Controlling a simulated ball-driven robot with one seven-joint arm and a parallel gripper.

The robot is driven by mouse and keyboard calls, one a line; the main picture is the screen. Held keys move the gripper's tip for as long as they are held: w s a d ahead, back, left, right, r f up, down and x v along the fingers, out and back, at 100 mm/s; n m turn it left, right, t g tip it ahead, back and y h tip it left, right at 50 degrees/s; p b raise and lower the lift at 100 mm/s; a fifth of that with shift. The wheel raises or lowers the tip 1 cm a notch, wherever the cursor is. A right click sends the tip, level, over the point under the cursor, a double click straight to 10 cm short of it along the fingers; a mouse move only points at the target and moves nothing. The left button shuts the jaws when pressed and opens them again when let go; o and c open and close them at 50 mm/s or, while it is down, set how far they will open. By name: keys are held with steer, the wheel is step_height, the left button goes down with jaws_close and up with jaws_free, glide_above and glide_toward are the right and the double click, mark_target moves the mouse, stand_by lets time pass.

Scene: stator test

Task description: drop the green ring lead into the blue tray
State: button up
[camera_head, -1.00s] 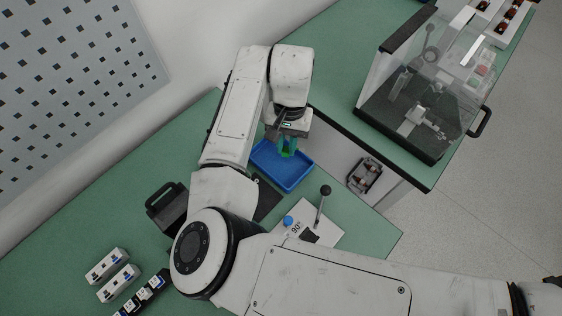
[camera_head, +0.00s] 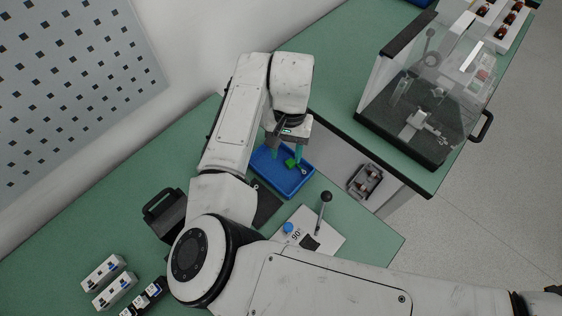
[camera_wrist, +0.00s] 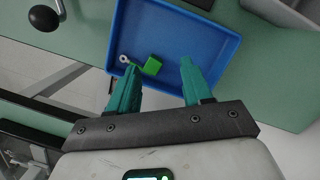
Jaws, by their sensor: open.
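The green ring lead (camera_wrist: 151,66) lies in the blue tray (camera_wrist: 212,33) in the wrist view, with its metal ring end near the tray's left wall. In the head view the green lead (camera_head: 291,163) shows inside the blue tray (camera_head: 283,186), its ring end toward the lower right. My gripper (camera_wrist: 160,77) has two teal fingers, spread apart, with nothing held between them. The gripper (camera_head: 284,152) is over the tray in the head view. The lead is apart from both fingers in the wrist view.
A white plate with a black-knobbed lever (camera_head: 325,198) and blue button stands close to the tray's lower right. A clear-walled enclosure (camera_head: 428,105) is on the bench at right. A dark carrier (camera_head: 366,181) lies in the gap between benches. White blocks (camera_head: 103,272) sit at lower left.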

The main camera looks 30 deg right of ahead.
step_height(320, 180, up, 10)
steer(key=w+d, duration=0.1)
steer(key=shift+w+d+r+b, duration=0.2)
steer(key=shift+w+b, duration=0.1)
steer(key=shift+b, duration=0.15)
stand_by(0.4)
